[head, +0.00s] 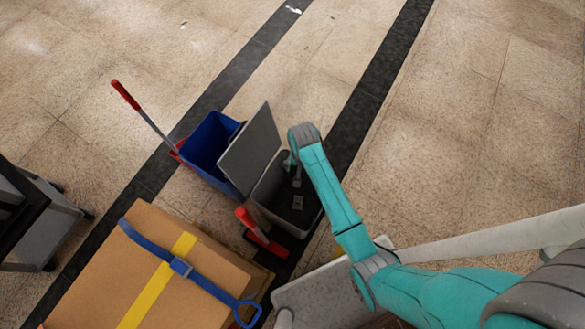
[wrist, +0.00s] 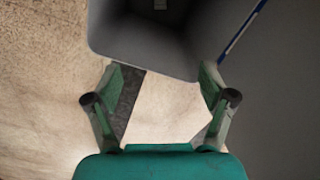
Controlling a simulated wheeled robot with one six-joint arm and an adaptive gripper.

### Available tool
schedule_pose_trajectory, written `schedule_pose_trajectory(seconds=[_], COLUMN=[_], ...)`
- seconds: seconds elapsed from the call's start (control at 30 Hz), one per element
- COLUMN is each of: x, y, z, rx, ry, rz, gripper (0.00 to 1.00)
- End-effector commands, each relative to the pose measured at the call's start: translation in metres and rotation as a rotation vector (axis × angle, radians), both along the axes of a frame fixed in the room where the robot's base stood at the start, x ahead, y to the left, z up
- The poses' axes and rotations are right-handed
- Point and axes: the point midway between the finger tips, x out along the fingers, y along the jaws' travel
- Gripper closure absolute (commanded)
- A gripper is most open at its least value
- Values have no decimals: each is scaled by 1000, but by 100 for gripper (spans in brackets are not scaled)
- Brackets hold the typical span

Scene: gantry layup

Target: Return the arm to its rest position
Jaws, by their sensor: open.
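My teal arm (head: 330,195) reaches out from the lower right of the head view, bent down at a grey joint. My gripper (head: 293,168) hangs by the grey bin (head: 310,222), partly hidden by the arm. In the wrist view my gripper (wrist: 162,80) has its two fingers spread wide with nothing between them. The bin's rim (wrist: 150,77) shows just beyond the fingers, and a small grey piece (wrist: 160,4) lies inside on its floor. The same small piece (head: 298,202) shows in the head view.
The bin's raised lid (head: 250,152) stands beside my gripper. A blue bucket (head: 207,145) with a red-tipped handle stands behind it. A strapped cardboard box (head: 150,265) is at lower left, with a red-handled tool (head: 255,230) near it. A dark cart (head: 35,225) stands far left. Floor at upper right is clear.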

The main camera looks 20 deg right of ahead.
Motion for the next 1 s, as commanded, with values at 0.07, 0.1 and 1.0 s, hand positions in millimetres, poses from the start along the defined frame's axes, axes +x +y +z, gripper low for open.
schedule_pose_trajectory(seconds=[0.07, 0.1, 1.0], x=[1, 0, -14], y=[0, 0, 1], z=[12, 16, 21], rx=[0, -1, -1], ry=[-2, -1, -33], rz=[0, 0, 17], gripper=[18, 18, 18])
